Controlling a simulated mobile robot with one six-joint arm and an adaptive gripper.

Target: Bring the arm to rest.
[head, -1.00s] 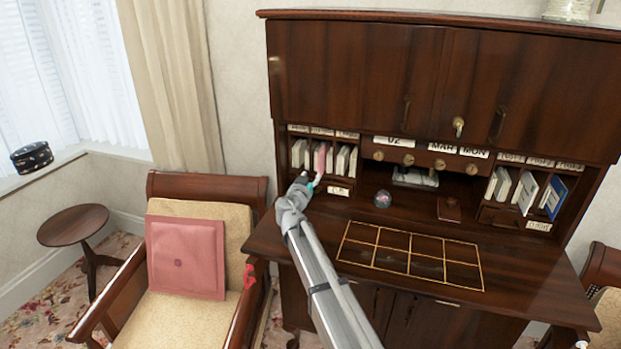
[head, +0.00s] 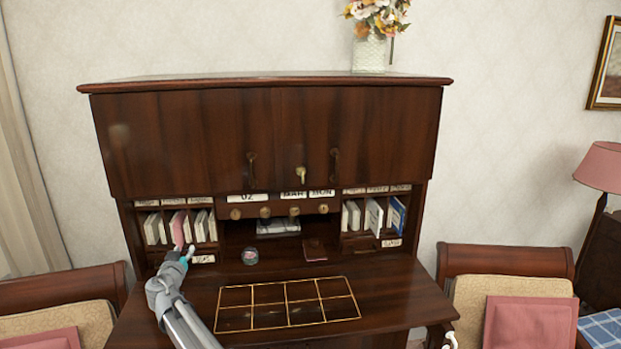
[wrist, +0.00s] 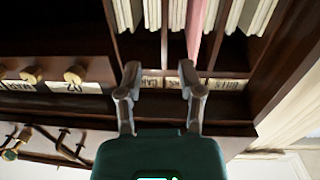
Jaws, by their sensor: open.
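My gripper (head: 182,255) is in front of the left pigeonholes of the dark wooden desk (head: 268,140). In the wrist view my gripper (wrist: 160,82) shows two fingers spread apart with nothing between them. Beyond the fingers are the labelled pigeonholes with white envelopes (wrist: 152,12) and one pink envelope (wrist: 196,25). The pink envelope also shows in the head view (head: 177,229), upright among white ones. My arm reaches up from the bottom of the head view, over the left part of the desktop.
A gold-lined grid (head: 285,304) lies on the desktop. A small glass ball (head: 250,257) and a dark red booklet (head: 315,250) stand behind it. Chairs flank the desk, the right one with a pink cushion (head: 530,322). A flower vase (head: 370,52) stands on top.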

